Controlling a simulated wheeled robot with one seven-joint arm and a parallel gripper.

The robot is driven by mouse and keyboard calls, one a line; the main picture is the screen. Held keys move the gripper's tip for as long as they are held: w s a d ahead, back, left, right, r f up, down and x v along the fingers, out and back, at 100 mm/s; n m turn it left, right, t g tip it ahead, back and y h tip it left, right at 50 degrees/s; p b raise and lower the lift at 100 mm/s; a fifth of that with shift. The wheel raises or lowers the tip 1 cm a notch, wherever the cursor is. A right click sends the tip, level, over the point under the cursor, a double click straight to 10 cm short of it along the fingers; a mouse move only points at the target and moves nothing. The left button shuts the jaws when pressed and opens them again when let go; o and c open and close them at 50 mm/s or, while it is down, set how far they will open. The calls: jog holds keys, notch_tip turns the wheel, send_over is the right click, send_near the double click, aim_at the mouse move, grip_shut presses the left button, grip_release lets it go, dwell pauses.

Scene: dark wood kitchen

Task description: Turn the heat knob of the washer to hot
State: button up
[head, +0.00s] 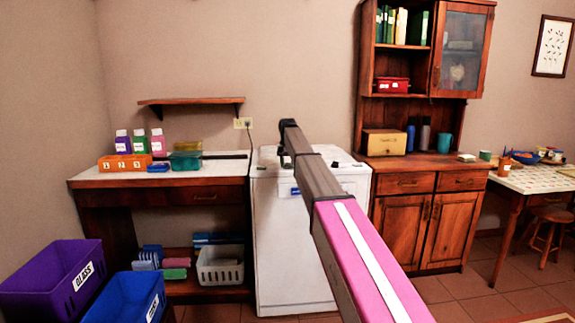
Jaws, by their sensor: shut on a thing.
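The white washer (283,240) stands in the middle, between the two wooden cabinets. My pink and dark arm reaches forward across its front and top and hides part of it. My gripper (284,160) is small at the far end of the arm, low over the left part of the washer's top. It is shut on what appears to be a washer knob there, but the fingers and knob are too small and covered to show clearly. Small dark knobs or fittings (333,164) show on the top right of the arm. Which way the heat knob points cannot be read.
A left counter (222,170) holds bottles, an orange numbered box (124,162) and teal containers. Purple (40,285) and blue (125,300) bins stand at lower left. A wooden hutch (415,185) stands right of the washer, with a table (530,178) and stool beyond.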

jog(key=shift+m, duration=1.7)
jog(key=o, duration=0.9)
notch_tip(320, 180, up, 11)
jog(key=shift+f, duration=0.1)
jog(key=shift+s, duration=0.1)
